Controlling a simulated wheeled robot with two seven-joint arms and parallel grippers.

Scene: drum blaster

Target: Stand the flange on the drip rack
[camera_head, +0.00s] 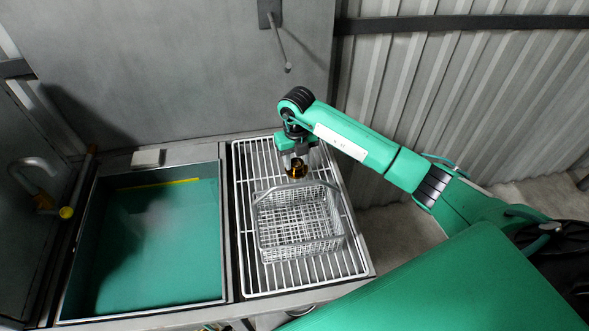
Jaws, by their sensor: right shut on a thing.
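My right gripper (296,162) hangs over the back part of the white wire drip rack (292,281), just behind a grey wire basket. It is shut on a small dark brown and amber round thing, likely the flange (297,171). The gripper partly hides the flange, and I cannot tell whether the flange touches the rack. My left gripper is not in view.
The grey wire basket (262,238) stands on the middle of the rack, and its handle rises near the flange. A basin with a green floor (165,250) lies left of the rack. A white block (147,158) sits on the ledge behind the basin. Bare rack shows in front of the basket.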

